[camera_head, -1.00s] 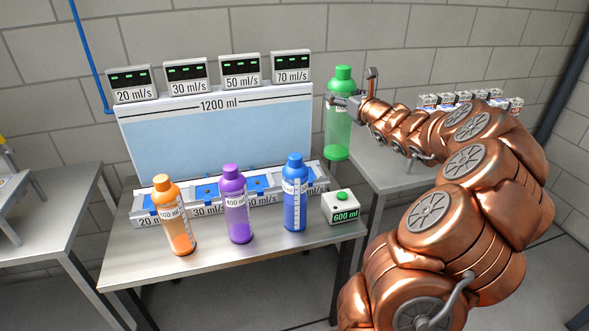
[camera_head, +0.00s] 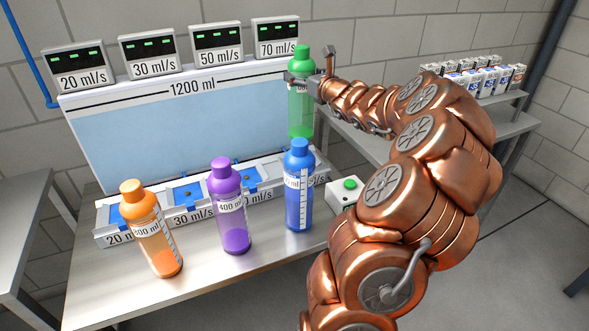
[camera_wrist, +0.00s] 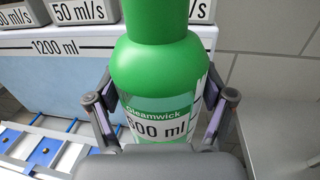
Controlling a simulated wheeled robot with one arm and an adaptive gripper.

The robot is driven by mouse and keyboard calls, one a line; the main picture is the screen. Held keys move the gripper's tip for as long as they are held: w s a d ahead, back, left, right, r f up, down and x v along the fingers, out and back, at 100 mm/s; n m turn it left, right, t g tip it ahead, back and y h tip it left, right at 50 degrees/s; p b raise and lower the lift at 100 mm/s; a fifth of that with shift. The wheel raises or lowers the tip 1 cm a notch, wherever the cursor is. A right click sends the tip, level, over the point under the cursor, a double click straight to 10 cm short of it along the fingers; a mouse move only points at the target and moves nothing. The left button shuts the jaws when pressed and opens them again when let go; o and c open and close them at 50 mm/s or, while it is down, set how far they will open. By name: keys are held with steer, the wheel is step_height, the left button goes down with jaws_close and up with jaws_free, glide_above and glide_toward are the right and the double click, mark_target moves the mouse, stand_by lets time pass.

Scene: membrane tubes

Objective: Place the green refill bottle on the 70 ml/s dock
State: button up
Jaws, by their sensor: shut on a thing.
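The green refill bottle (camera_head: 301,95) is upright in my gripper (camera_head: 303,80), off the table and at the right end of the tank. The wrist view shows the bottle (camera_wrist: 160,75) between both fingers, with a label ending in "00 ml". The dock row (camera_head: 150,222) runs along the tank's foot, with blue pads and labels for 20, 30 and 50 ml/s. The 70 ml/s display (camera_head: 276,38) stands on the tank's top right. The 70 ml/s dock itself is mostly hidden behind the blue bottle (camera_head: 299,190).
An orange bottle (camera_head: 150,235) and a purple bottle (camera_head: 230,215) stand in front of the docks with the blue one. A white box with a green button (camera_head: 345,192) sits right of them. A side table with small cartons (camera_head: 480,78) is behind my arm.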

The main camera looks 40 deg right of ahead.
mark_target(301, 109)
steer(key=shift+w+f, duration=0.15)
steer(key=shift+f, duration=2.65)
steer(key=shift+w+f, duration=0.1)
steer(key=shift+f, duration=2.85)
steer(key=o, duration=1.6)
steer(key=shift+r, duration=0.15)
steer(key=shift+s+r, duration=0.1)
steer(key=s, duration=0.4)
steer(key=s+a+b, duration=0.1)
steer(key=s, duration=0.2)
steer(key=s+a+b, duration=0.1)
steer(key=s, duration=0.3)
steer(key=shift+s+a, duration=0.1)
steer(key=shift+s, duration=0.2)
